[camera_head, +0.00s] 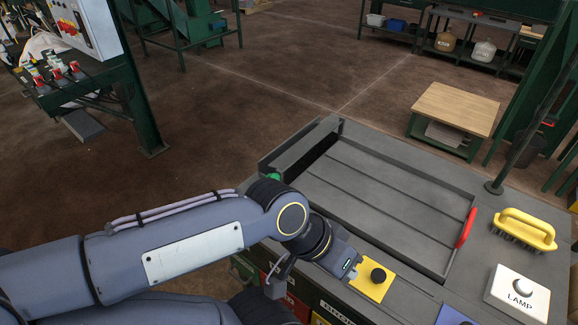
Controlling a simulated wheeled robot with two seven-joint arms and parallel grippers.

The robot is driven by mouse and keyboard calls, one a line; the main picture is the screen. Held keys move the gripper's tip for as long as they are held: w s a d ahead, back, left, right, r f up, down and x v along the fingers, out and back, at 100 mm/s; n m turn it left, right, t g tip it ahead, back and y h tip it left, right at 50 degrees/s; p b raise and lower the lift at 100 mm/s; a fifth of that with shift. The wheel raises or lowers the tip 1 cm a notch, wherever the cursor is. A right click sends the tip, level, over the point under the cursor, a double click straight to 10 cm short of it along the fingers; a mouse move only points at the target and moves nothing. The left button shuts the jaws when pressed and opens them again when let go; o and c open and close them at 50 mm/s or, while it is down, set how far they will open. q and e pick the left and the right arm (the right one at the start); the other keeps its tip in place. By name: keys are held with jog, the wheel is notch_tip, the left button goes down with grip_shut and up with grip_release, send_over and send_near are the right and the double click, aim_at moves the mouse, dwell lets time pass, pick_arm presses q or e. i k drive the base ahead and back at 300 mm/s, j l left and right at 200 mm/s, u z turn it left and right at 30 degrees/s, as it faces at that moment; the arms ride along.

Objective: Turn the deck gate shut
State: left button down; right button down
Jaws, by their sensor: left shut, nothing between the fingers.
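The grey deck (385,190) is a shallow, ribbed recess with raised edges on top of the workbench. A red bar (466,228) stands at its right edge, slanting along the rim. It looks like the deck gate or its handle, but I cannot tell how far it is turned. My left gripper (346,268) is over the bench's front part, beside a yellow plate with a black knob (378,275). It is shut and empty, well to the left of the red bar and apart from it. Its fingertips are hard to make out. My right gripper is not in view.
A dark post (494,187) rises behind the brush. A green knob (274,178) shows near my left wrist. A wooden-topped table (456,108) stands beyond.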

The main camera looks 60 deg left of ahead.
aim_at(287, 160)
jog(key=k+j+u, duration=0.2)
jog(key=u, duration=0.25)
jog(key=k+j+u, duration=0.15)
jog(key=j+u, duration=0.25)
jog(key=u, duration=0.7)
jog(key=i+j, duration=0.15)
jog(key=j, duration=0.25)
jog(key=i+j+u, duration=0.1)
